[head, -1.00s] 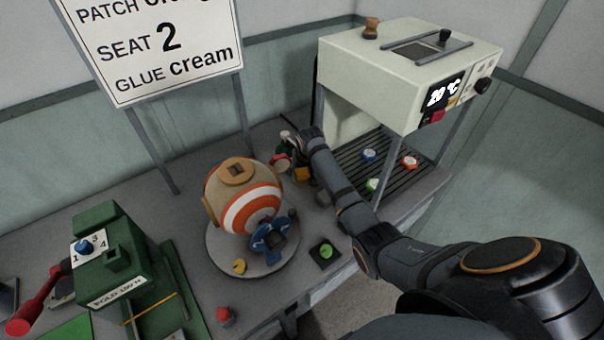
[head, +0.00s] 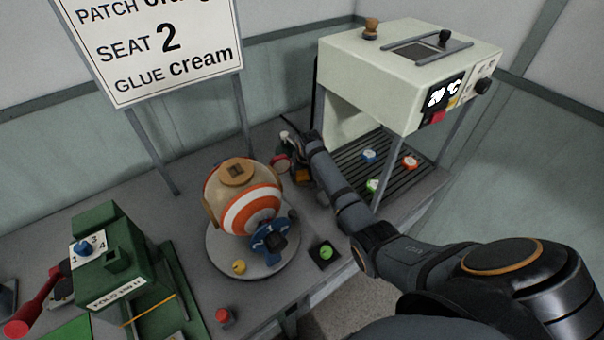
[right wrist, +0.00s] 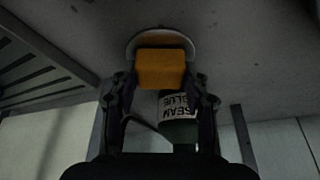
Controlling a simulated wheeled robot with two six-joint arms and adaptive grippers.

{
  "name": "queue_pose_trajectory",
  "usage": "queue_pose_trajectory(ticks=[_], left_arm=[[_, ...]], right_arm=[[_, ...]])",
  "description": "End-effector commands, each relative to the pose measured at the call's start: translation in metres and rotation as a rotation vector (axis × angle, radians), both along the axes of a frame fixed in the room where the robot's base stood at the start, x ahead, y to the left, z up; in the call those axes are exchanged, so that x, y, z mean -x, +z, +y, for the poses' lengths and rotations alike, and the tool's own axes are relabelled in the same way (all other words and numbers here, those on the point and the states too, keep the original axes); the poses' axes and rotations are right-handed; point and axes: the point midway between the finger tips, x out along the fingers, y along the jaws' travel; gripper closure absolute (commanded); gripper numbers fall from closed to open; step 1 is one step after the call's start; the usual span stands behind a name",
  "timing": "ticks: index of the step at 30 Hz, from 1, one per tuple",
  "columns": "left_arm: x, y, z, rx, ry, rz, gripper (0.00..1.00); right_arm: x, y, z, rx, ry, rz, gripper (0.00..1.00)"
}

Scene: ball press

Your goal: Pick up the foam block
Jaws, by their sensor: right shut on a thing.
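The foam block is a small orange-yellow block (right wrist: 160,68), shown large in the right wrist view. My right gripper (right wrist: 160,85) is shut on it, with one dark finger on each side. In the head view the block (head: 302,175) shows as a small orange patch beside my right gripper (head: 300,168), behind the ball and left of the heated press. My wrist and fingers partly hide it there. A pale round disc or dish shows right behind the block in the right wrist view. My left gripper is not in view.
A bottle labelled SEAM GLUE (right wrist: 178,108) stands close behind the block. The orange-and-white ball (head: 245,200) sits on a round grey stand. The cream press (head: 400,70) rises to the right over a slatted bed. A green machine (head: 115,265) stands at left.

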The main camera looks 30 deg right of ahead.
Motion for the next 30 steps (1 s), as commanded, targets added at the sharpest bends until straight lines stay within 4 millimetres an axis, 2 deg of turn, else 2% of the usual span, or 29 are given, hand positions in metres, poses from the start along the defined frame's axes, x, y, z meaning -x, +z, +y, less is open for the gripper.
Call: queue_pose_trajectory(ticks=[5,7,10,15,22,27,30], left_arm=[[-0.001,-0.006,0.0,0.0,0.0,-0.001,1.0],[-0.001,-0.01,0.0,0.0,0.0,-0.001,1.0],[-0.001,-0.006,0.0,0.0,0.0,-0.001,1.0],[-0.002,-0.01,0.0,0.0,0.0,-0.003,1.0],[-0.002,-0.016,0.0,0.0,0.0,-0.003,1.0],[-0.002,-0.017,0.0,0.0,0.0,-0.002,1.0],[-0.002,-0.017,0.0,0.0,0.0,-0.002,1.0]], right_arm=[[-0.001,0.016,-0.001,0.001,0.0,-0.004,0.7],[-0.001,0.031,-0.001,0.003,0.0,-0.007,0.7],[0.02,0.054,-0.002,0.004,0.001,-0.004,0.7],[0.059,0.092,-0.005,0.005,0.001,-0.002,0.7],[0.114,0.116,-0.008,0.007,0.0,0.001,0.7],[0.135,0.126,-0.008,0.003,0.001,0.001,0.7],[0.139,0.129,-0.008,0.002,-0.001,0.0,0.7]])
